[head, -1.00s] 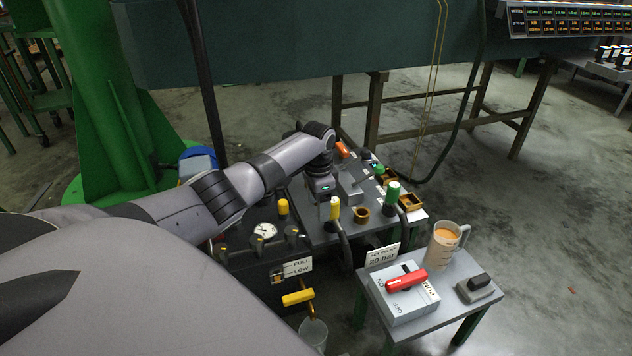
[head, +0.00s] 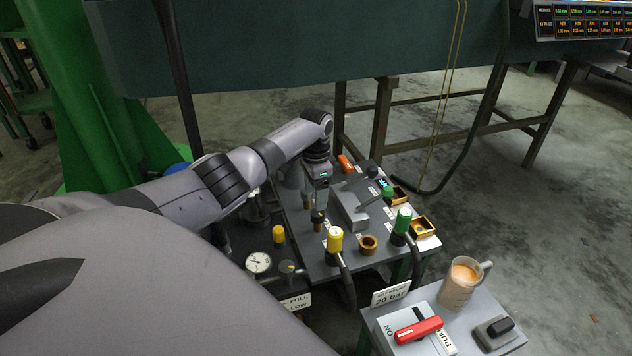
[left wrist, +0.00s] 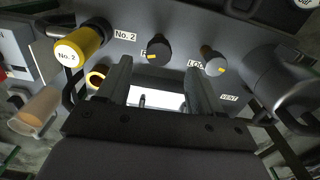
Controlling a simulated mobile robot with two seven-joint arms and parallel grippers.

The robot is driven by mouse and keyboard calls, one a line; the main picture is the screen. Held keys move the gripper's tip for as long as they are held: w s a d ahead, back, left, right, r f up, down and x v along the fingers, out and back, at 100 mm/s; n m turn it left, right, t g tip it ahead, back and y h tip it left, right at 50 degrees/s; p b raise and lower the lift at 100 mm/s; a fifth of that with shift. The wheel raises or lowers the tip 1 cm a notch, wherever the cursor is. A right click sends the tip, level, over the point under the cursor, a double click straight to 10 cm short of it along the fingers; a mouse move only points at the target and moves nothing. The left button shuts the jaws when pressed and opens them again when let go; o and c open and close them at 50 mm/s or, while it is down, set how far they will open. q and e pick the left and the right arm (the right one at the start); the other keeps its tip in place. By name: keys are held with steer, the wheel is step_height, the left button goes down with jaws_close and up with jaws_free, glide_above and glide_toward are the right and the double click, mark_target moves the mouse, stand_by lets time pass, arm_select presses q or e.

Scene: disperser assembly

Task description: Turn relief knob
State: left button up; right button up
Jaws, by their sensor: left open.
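My left gripper (head: 319,203) is open and points down over the grey valve panel (head: 366,230), behind the yellow-capped handle (head: 335,239). A small dark knob (head: 318,216) stands just below its fingers. In the left wrist view, the open fingers (left wrist: 157,75) reach toward two dark knobs with yellow marks. One knob (left wrist: 160,50) lies just beyond the fingertips, between them in the picture; its label is mostly hidden. The other knob (left wrist: 213,62), with a partly covered label reading "LO", is right of the right finger. I cannot read which is the relief knob. My right gripper is out of view.
The yellow "No. 2" handle (left wrist: 80,46) stands left of the fingers. A green-capped handle (head: 402,221) and a brass ring (head: 368,244) stand on the panel. A pressure gauge (head: 258,262) is front left. A side table holds a red-handled switch (head: 418,329) and a mug (head: 461,282).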

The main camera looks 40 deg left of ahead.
mark_target(316, 213)
arm_select(q)
step_height(316, 213, down, 5)
steer(key=b, duration=0.2)
steer(key=shift+d+f+b, duration=0.1)
steer(key=shift+f+b, duration=0.05)
steer(key=shift+b, duration=0.25)
steer(key=shift+f+b, duration=0.3)
steer(key=shift+f, duration=0.2)
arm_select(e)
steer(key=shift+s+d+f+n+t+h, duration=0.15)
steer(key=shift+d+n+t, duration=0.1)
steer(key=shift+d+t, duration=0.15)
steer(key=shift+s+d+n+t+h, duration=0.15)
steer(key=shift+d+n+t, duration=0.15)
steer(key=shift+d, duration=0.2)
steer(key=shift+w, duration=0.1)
arm_select(q)
steer(key=c, duration=1.1)
